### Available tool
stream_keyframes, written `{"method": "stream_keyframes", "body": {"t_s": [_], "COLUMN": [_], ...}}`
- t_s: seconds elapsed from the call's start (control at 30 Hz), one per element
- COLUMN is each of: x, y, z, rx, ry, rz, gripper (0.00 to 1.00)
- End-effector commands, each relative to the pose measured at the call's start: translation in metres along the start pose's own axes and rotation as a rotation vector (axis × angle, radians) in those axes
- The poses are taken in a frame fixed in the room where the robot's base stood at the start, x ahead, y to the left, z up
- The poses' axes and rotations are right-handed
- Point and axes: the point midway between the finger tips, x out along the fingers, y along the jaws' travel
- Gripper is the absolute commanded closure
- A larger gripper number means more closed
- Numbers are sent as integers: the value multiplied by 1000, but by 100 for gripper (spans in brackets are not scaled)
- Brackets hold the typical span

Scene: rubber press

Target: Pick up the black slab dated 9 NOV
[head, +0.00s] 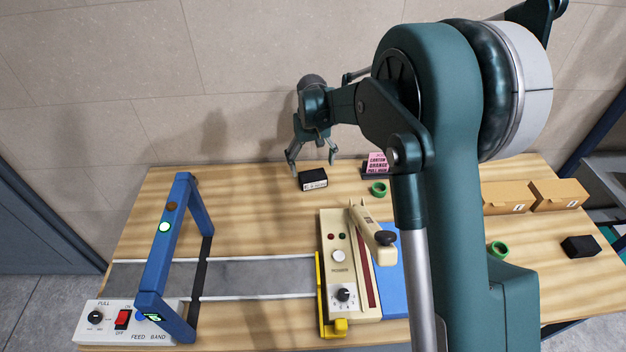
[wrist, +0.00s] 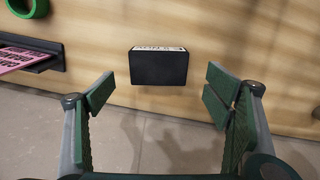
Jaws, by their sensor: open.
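A black slab (head: 313,180) with a white printed label lies on the wooden table near its far edge; the date is too small to read. It also shows in the wrist view (wrist: 158,68), with its label foreshortened along the top. My gripper (head: 312,161) is open and empty just above and behind this slab. In the wrist view its fingers stand wide apart to either side, with the slab ahead between them and not touching. Another black slab (head: 580,246) lies at the right of the table; no label is visible on it.
A pink card (head: 376,162) on a dark stand and a green ring (head: 378,188) are right of the labelled slab. In front are a cream press (head: 339,272), a grey feed band (head: 260,277) and a blue arch (head: 162,245). Cardboard boxes (head: 507,197) stand at right. Table left of the slab is clear.

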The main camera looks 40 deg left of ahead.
Motion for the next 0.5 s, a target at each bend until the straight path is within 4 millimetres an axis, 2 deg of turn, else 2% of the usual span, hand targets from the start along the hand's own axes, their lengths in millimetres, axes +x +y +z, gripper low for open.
{"method": "stream_keyframes", "body": {"t_s": [0.2, 0.5], "x": [16, 18], "y": [0, 0], "z": [0, 0], "rx": [0, 0], "ry": [0, 0], "rz": [0, 0], "gripper": [22, 22]}}
